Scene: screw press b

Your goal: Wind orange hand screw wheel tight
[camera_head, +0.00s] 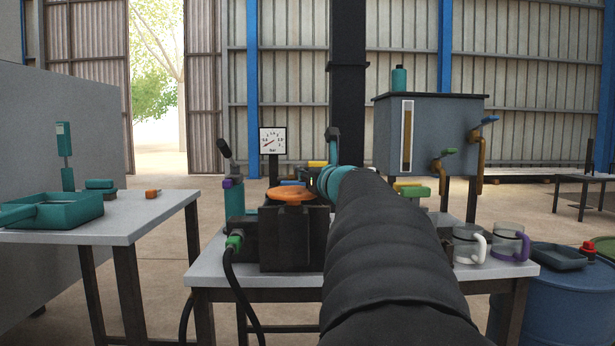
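The orange hand screw wheel (285,193) lies flat on top of a black press block (291,238) on the middle table. My arm reaches forward from the bottom right and covers the area just right of the wheel. My gripper is hidden behind my own arm, so its fingers and any contact with the wheel cannot be seen.
A lever with a purple collar (233,183) and a green hose fitting (235,240) stand left of the block. A grey tank (428,135) with taps and two clear mugs (468,244) are at right. A side table (110,225) holds a teal tray (60,212).

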